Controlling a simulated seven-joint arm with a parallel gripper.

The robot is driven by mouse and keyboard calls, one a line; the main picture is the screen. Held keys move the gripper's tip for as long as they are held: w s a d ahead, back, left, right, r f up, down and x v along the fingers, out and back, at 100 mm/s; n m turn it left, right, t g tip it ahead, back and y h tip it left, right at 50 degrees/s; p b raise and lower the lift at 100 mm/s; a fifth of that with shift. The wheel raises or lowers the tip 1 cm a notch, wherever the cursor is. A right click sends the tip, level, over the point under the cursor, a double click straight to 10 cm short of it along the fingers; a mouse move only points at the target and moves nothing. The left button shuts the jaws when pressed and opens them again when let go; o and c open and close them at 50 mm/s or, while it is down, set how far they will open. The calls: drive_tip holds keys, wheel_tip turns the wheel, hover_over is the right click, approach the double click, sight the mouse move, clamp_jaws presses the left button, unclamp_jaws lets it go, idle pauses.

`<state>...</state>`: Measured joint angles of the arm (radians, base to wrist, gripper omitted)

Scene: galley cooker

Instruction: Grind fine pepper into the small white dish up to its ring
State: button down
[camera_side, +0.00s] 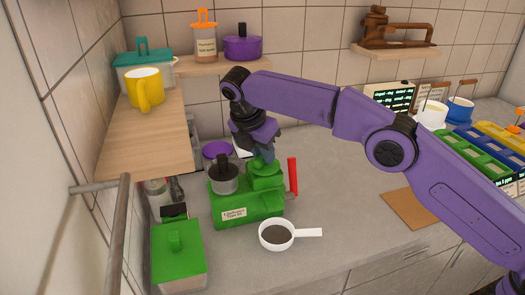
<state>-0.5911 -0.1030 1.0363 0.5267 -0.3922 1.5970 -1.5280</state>
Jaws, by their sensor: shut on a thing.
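The small white dish (265,245) with a flat handle stands on the counter in front of a green machine. It holds dark grey matter; I cannot make out its ring or the level against it. The green machine (217,207), which looks like the grinder, has a label too small to read, a dark round hopper with a black knob (224,180) on its left, a round green top part (266,180) on its right, and a red upright lever (293,175). My gripper (263,153) points down over the round green part and is shut on its top; the fingertips are partly hidden.
A green lidded box (178,255) stands at the front left. A wooden shelf (145,145) with a yellow mug (146,90) overhangs the left side. A brown board (410,207) lies to the right, with coloured bins (480,150) beyond. The counter right of the dish is clear.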

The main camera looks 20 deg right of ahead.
drive_tip(key=c, duration=1)
unclamp_jaws()
drive_tip(key=shift+r, duration=0.1)
drive_tip(key=shift+r, duration=1.05)
drive_tip(key=shift+s+d+r, duration=0.1)
drive_tip(key=shift+r, duration=0.45)
drive_tip(key=shift+s+d+r, duration=1.2)
drive_tip(key=shift+s+r, duration=0.4)
drive_tip(key=shift+s, duration=0.35)
drive_tip(key=shift+s+d+r, duration=1.25)
drive_tip(key=shift+s+r, duration=0.4)
drive_tip(key=shift+s, duration=0.3)
drive_tip(key=shift+s+d+r, duration=1.2)
drive_tip(key=shift+s+r, duration=0.4)
drive_tip(key=shift+s, duration=0.35)
